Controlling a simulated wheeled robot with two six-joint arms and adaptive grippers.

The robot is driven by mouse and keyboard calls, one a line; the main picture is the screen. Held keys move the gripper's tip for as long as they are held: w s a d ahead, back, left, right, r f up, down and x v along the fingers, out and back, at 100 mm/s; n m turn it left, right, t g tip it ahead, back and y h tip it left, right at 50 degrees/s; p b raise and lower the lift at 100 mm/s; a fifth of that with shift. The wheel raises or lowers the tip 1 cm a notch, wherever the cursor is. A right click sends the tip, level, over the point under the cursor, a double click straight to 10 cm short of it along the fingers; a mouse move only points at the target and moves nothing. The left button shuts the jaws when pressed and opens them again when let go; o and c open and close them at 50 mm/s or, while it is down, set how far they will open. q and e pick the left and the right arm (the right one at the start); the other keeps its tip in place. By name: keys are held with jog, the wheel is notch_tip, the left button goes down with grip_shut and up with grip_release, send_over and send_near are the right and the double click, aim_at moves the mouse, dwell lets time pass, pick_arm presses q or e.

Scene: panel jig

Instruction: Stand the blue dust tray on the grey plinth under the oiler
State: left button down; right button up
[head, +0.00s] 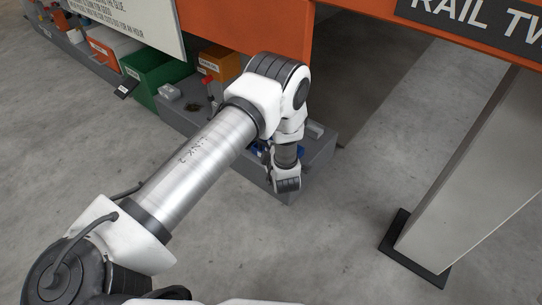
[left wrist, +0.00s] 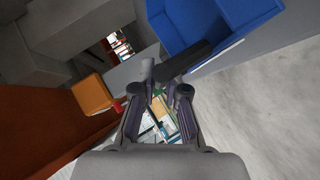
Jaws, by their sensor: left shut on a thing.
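The blue dust tray (left wrist: 215,28) fills the upper right of the left wrist view, tilted in the picture. My left gripper (left wrist: 168,88) is shut on a dark bar at the tray's near side. In the head view only small blue bits of the tray (head: 301,151) show behind my left wrist, by the right end of a long grey block (head: 317,160), which seems to be the plinth. I cannot tell whether the tray touches it. I cannot make out the oiler for certain. My right gripper is out of view.
A green bin (head: 158,75) and an orange box (head: 222,65) stand left of my wrist. An orange beam (head: 400,30) crosses above. A pale post on a black foot (head: 415,255) stands at the right. The floor between is clear.

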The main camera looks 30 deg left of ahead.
pick_arm(q)
jog(key=shift+f, duration=0.35)
jog(key=c, duration=1.2)
grip_release()
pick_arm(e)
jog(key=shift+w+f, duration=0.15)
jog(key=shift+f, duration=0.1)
pick_arm(q)
jog(key=shift+r, duration=0.1)
